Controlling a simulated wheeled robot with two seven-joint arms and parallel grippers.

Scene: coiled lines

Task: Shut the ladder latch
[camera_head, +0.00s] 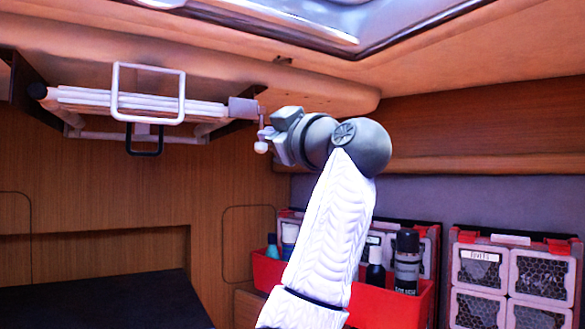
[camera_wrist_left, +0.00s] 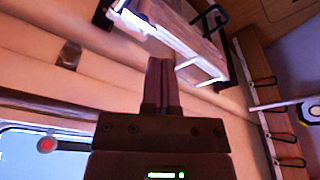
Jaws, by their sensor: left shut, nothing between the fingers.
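The folded white ladder (camera_head: 75,100) is stowed flat under the ceiling at the left of the head view. A pale block (camera_head: 243,107) sits at its right end, with a small part ending in a white knob (camera_head: 261,147) below; I cannot tell for sure which part is the latch, or its state. My left gripper (camera_head: 265,133) is beside that end, its fingers mostly hidden there. In the left wrist view its fingers (camera_wrist_left: 162,62) are shut together and empty, with the ladder's white rail (camera_wrist_left: 185,45) just beyond. I cannot tell whether they touch. My right gripper is not in view.
A black loop (camera_head: 145,152) hangs below the ladder. The padded ceiling and hatch frame (camera_head: 400,40) are close above. A red bin (camera_head: 385,305) with bottles and mesh-front boxes (camera_head: 480,268) stand lower right.

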